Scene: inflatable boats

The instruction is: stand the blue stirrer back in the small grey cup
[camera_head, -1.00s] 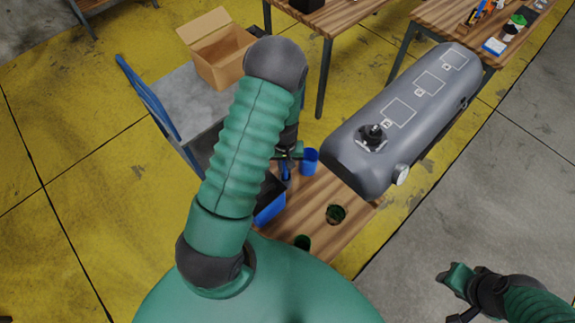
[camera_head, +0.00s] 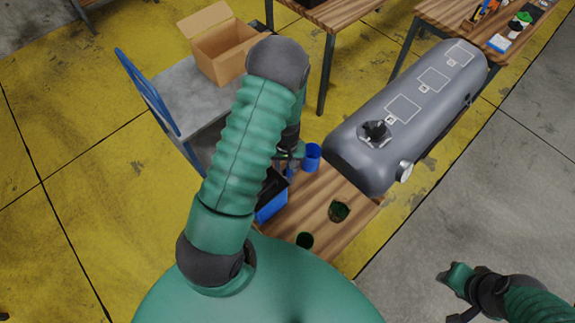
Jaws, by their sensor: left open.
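My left gripper (camera_head: 291,156) is over the far left part of a small wooden table (camera_head: 322,196), partly hidden by my own arm. It is open, close beside a blue cup (camera_head: 312,156); I cannot tell if they touch. A small bluish-grey shape (camera_head: 290,172) shows just below the gripper, too small to name. I cannot make out the blue stirrer or the small grey cup for sure. My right gripper (camera_head: 455,282) is at the lower right over the grey floor, away from the table; its jaw opening is unclear.
A blue bin (camera_head: 270,207) with a dark inside stands on the table by my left arm. Two dark green containers (camera_head: 340,210) (camera_head: 305,240) stand nearer me. A cart (camera_head: 185,100) carries an open cardboard box (camera_head: 220,50).

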